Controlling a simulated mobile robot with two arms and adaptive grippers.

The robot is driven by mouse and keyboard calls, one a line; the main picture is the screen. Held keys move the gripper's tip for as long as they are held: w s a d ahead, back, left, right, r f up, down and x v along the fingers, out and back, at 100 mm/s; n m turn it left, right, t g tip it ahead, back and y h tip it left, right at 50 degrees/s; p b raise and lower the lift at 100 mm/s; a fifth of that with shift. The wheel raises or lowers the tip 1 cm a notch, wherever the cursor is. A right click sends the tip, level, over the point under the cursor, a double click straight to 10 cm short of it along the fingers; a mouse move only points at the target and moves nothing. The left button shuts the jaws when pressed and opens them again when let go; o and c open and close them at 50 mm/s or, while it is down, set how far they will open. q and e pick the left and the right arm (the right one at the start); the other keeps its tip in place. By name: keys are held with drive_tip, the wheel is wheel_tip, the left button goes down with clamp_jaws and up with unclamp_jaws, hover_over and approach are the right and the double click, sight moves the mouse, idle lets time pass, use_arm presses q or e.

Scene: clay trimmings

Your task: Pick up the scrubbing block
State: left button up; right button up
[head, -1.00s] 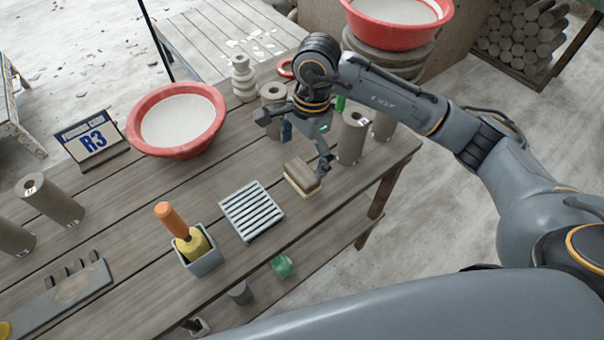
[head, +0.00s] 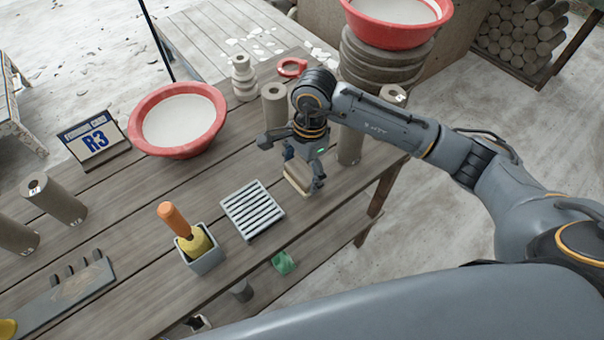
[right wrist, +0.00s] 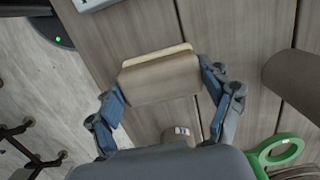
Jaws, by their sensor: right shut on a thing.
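The scrubbing block (head: 295,186) is a small brown block with a paler cream layer. It is on the wooden table (head: 130,200) near its front edge, partly hidden by my right gripper (head: 303,174) in the head view. In the right wrist view the block (right wrist: 160,78) lies between the two blue-grey fingers of my right gripper (right wrist: 164,92), which is shut on it from both sides. I cannot tell any gap between block and table. My left gripper is not in view.
A slatted rack (head: 252,210) sits just left of the block. Left of that is a grey pot (head: 205,262) with an orange-handled tool. A red basin (head: 140,125) stands further back. Clay cylinders (head: 274,100) stand close behind my gripper. A green ring (right wrist: 275,150) shows in the right wrist view.

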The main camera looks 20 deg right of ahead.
drive_tip(key=shift+w+r, duration=0.1)
drive_tip(key=shift+r, duration=0.45)
drive_tip(key=s+a+r, duration=0.2)
drive_tip(key=s+r, duration=0.2)
drive_tip(key=s+a+r+b, duration=0.1)
drive_tip(key=s+a+r, duration=0.2)
drive_tip(key=s+r, duration=0.1)
drive_tip(key=s+a+r+b, duration=0.1)
drive_tip(key=s+a+r, duration=0.1)
drive_tip(key=s+r, duration=0.2)
drive_tip(key=shift+a, duration=0.2)
